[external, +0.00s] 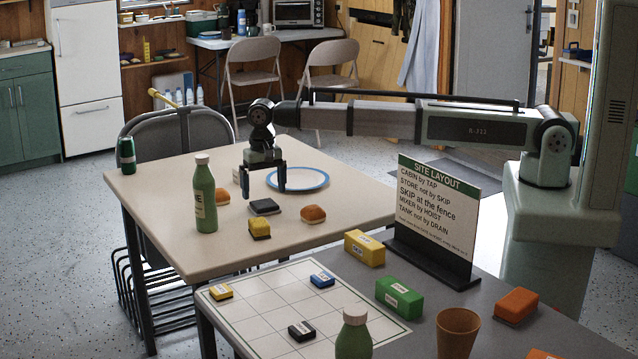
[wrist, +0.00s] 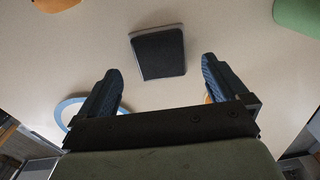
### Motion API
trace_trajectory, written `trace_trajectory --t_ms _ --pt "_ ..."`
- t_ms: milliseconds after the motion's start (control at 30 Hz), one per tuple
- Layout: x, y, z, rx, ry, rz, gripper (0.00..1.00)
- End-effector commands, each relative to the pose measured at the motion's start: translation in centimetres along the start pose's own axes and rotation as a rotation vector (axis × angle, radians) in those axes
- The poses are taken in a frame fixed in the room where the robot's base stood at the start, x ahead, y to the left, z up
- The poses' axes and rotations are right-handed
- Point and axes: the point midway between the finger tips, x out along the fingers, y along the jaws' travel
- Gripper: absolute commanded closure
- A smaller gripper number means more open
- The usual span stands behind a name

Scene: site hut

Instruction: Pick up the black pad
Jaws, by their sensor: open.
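The black pad (external: 264,207) lies flat on the light table, behind a yellow block. It is a dark, roughly square pad with a grey edge. In the wrist view the black pad (wrist: 158,54) lies ahead of the fingers, between their lines. My gripper (external: 266,189) is open and empty, pointing down just above and behind the pad in the external view. In the wrist view my gripper (wrist: 161,70) shows both blue fingers spread wider than the pad, with none of the pad clearly touched.
Near the pad are a yellow block (external: 260,229), buns (external: 314,214) (external: 222,196), a blue-rimmed plate (external: 310,181) and a tall green bottle (external: 204,195). A grey table in front holds a grid board (external: 262,314), a sign (external: 438,205) and several blocks.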

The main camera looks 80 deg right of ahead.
Motion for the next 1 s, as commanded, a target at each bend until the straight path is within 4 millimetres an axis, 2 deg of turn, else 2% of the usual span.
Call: trace_trajectory --t_ms 300,567,1000 --pt "3.8 0.1 -0.1 -0.001 0.000 0.001 0.00" --pt "4.2 0.0 -0.1 -0.001 0.001 -0.001 0.00" --pt "4.2 0.0 -0.1 -0.001 0.001 0.000 0.40"
